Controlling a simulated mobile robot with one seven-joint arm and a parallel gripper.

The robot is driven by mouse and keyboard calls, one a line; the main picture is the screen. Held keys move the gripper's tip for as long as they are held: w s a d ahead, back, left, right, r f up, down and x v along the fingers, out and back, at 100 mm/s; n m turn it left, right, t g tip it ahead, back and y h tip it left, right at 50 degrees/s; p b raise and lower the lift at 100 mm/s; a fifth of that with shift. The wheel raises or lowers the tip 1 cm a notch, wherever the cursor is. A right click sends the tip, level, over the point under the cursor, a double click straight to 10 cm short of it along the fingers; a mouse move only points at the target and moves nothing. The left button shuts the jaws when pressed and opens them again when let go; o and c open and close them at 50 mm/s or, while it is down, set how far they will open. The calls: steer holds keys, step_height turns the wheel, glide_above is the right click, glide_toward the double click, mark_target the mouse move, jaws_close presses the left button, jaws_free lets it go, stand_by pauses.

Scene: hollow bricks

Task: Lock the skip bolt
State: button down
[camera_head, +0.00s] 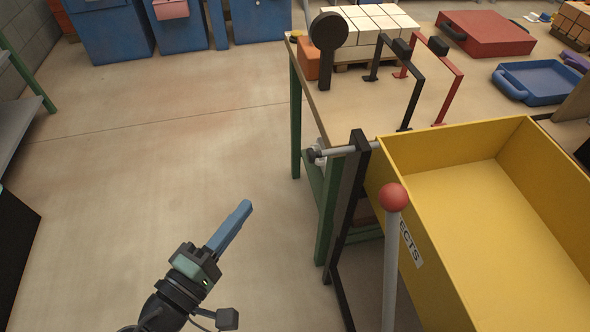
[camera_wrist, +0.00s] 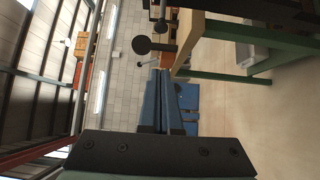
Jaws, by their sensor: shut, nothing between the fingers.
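The yellow skip (camera_head: 455,150), with a partly hidden label, sits in a black frame at the right in the head view. The bolt (camera_head: 335,151) is a grey rod with a dark knob at its left end, running across the top of the frame's black post (camera_head: 359,145). My gripper (camera_head: 246,206) has blue fingers and is shut and empty. It is left of and below the bolt in the head view, apart from it. The bolt's far end is hidden.
A lever with a red ball (camera_head: 393,197) stands before the skip. A green-legged table (camera_head: 345,108) behind holds a black disc on a post (camera_head: 328,32), black and red handles, pale bricks (camera_head: 372,22) and a blue tray (camera_head: 545,82). The floor at left is clear.

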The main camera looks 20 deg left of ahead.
mark_target(344, 150)
steer(key=shift+w+r, duration=0.1)
steer(key=shift+w, duration=0.05)
steer(key=w+d+p, duration=0.1)
steer(key=w+d, duration=0.3)
steer(key=w, duration=0.8)
steer(key=shift+d+p, duration=0.3)
steer(key=shift+p, duration=0.1)
steer(key=shift+w, duration=0.1)
steer(key=w+d, duration=0.3)
steer(key=d, duration=0.2)
steer(key=shift+w, duration=0.2)
steer(key=shift+d, duration=0.1)
steer(key=shift+b, duration=0.3)
